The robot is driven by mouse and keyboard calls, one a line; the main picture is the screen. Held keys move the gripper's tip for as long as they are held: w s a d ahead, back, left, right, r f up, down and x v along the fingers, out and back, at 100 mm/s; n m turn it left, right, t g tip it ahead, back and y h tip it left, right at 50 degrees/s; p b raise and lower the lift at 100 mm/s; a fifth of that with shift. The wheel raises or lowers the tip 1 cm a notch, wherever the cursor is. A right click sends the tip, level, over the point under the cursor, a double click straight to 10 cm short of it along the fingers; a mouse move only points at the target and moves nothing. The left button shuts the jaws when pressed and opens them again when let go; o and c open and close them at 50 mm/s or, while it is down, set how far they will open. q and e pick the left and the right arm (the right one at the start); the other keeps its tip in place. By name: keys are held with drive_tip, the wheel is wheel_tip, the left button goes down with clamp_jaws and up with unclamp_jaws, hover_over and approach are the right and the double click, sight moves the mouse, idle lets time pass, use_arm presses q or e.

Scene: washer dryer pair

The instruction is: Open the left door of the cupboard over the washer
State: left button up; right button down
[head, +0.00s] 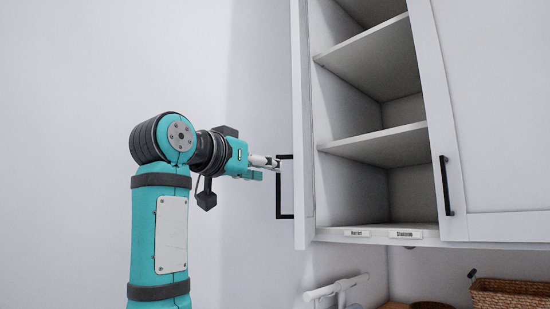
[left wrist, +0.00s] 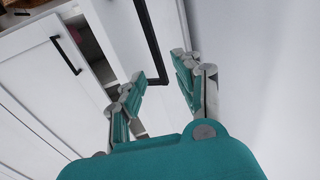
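The cupboard's left door (head: 303,125) stands swung wide open, seen nearly edge-on in the head view. Its black bar handle (head: 285,187) is on the door's left-hand side there. My left gripper (head: 275,164) is at the upper part of this handle. In the left wrist view the two fingers of my left gripper (left wrist: 157,72) are spread apart. The handle (left wrist: 150,40) shows between them, with no clear grip on it; whether a finger touches it I cannot tell. My right gripper is in neither view.
The cupboard's shelves (head: 380,145) are bare where visible. The right door (head: 490,110) is shut, with its own black handle (head: 446,185). A white rail (head: 335,289) and a wicker basket (head: 510,294) are below. Plain wall lies to the left.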

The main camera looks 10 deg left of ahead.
use_arm(q)
drive_tip(key=shift+p+x, duration=0.75)
drive_tip(key=shift+x, duration=1.45)
drive_tip(key=shift+c, duration=0.3)
clamp_jaws()
